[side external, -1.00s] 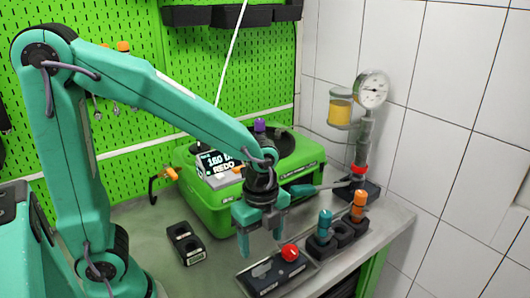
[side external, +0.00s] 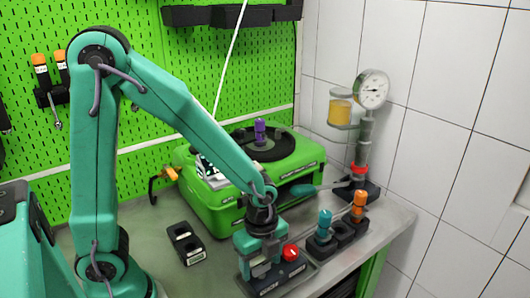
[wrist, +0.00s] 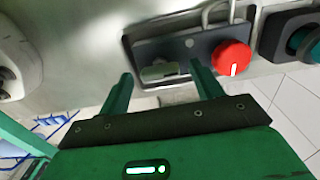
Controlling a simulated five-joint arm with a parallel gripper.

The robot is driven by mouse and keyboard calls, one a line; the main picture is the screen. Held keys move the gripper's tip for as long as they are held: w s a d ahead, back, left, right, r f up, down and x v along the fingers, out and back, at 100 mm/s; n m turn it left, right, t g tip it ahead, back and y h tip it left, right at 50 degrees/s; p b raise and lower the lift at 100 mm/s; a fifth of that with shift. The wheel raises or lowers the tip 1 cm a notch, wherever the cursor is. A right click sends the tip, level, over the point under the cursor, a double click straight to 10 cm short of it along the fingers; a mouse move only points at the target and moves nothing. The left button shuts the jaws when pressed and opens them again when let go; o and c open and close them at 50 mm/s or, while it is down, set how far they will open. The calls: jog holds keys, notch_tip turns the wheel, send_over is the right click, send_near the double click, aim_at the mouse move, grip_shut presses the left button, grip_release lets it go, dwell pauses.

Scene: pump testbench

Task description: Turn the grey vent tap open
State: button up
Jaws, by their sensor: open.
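The grey vent tap (wrist: 160,72) is a small grey lever on a dark panel (wrist: 175,40) at the front edge of the bench. The panel also shows in the side view (side external: 268,288), where my gripper largely hides the tap. A red knob (wrist: 232,57) sits on the same panel, right of the tap; it also shows in the side view (side external: 290,252). My gripper (wrist: 162,78) is open, its fingers on either side of the tap. Whether they touch it I cannot tell. In the side view my gripper (side external: 260,266) is low over the panel.
Right of the panel is a black holder with a teal plug (side external: 324,222) and an orange plug (side external: 359,206). A green case (side external: 215,207) stands behind. A gauge (side external: 372,90) on a post stands at the back right. A black two-hole block (side external: 186,243) lies left.

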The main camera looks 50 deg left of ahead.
jog(key=shift+f, duration=0.1)
jog(key=c, duration=1)
jog(key=shift+n, duration=0.4)
jog(key=n, duration=0.8)
jog(key=shift+n, duration=0.4)
jog(key=n, duration=0.4)
jog(key=shift+n, duration=2.2)
